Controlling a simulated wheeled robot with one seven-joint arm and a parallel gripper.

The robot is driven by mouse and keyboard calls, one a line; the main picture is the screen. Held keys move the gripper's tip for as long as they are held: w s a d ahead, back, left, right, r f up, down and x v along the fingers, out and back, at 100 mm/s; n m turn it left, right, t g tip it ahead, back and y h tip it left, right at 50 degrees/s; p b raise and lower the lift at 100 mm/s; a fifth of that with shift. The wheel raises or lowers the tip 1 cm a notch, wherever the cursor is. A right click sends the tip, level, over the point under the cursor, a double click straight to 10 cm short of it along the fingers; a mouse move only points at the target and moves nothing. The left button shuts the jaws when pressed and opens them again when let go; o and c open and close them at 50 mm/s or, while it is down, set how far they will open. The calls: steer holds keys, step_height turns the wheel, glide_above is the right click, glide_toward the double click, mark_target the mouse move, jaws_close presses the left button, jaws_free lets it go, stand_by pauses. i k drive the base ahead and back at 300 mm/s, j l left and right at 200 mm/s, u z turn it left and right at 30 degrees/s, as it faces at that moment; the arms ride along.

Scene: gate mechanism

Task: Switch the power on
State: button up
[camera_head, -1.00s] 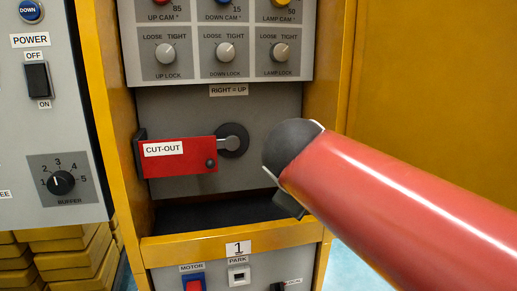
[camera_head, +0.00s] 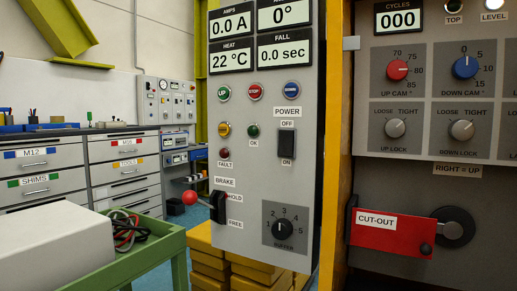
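The power switch (camera_head: 286,144) is a black rocker on the grey control panel (camera_head: 232,165), right of its middle. A POWER label (camera_head: 288,112) sits above it, with OFF at its upper end and ON at its lower end. I cannot tell which end is pressed in. The panel's displays are lit and read 0.0 A, 0°, 22 °C and 0.0 sec. My gripper is not in view.
A black brake lever (camera_head: 218,207) and a buffer knob (camera_head: 285,229) stick out lower on the panel. A red CUT-OUT flap (camera_head: 390,236) sits in the yellow-framed cabinet at right. A green cart (camera_head: 150,245) with cables stands at left.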

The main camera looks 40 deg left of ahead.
mark_target(286, 138)
steer(key=u, duration=1.75)
steer(key=j+u, duration=0.15)
steer(key=u, duration=0.2)
